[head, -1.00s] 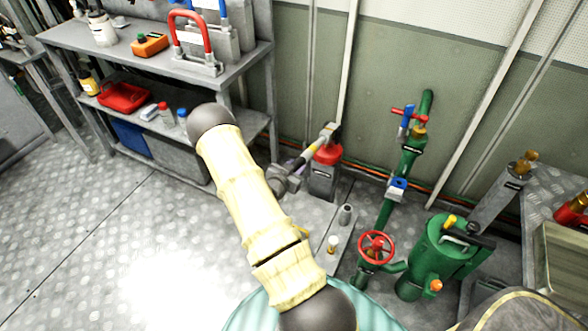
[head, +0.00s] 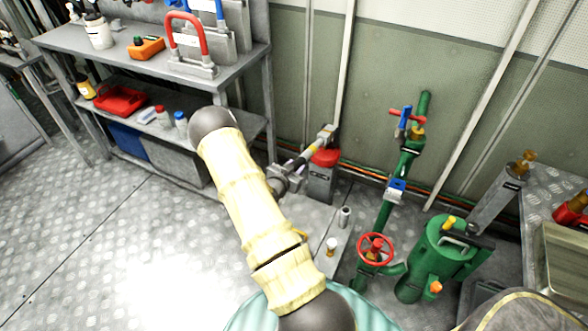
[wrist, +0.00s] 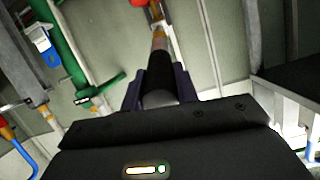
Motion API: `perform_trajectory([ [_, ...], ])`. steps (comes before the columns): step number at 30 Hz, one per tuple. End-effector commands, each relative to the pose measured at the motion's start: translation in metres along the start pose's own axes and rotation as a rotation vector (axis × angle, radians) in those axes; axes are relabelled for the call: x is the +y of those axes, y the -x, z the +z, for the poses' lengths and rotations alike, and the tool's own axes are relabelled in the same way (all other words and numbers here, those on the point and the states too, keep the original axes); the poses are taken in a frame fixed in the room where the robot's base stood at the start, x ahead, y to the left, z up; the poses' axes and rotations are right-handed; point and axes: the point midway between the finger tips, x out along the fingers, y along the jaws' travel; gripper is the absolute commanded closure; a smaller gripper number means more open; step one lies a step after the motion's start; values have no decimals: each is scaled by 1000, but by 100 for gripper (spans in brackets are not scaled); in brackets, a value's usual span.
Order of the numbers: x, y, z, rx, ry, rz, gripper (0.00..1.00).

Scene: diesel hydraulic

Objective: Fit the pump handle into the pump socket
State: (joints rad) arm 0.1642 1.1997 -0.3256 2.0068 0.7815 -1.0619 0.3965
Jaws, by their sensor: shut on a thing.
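The pump handle (head: 309,152), a bar with a dark grip, pale yellow bands and a grey far end, is held in my gripper (head: 288,178) beside the grey pump-like box with a red top (head: 321,183). In the wrist view my gripper (wrist: 159,88) is shut on the handle's dark grip (wrist: 159,72). The handle points away, its far end near a red part. In the head view that end overlaps the space above the red top; I cannot tell if they touch. The pump socket is not clearly distinguishable.
A grey floor plate carries a short grey cylinder (head: 345,216) and a pale knob (head: 332,245). A green pipe (head: 385,215) with a red handwheel (head: 375,248) and a green canister (head: 438,258) stand to the right. A workbench (head: 150,65) stands left. The wall is close behind.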

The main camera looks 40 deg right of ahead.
Motion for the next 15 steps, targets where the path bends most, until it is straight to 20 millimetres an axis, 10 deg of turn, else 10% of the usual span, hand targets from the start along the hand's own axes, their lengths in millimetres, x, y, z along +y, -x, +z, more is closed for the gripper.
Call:
perform_trajectory([
  [15, 0, -10, -1, 4, -1, -1, 94],
])
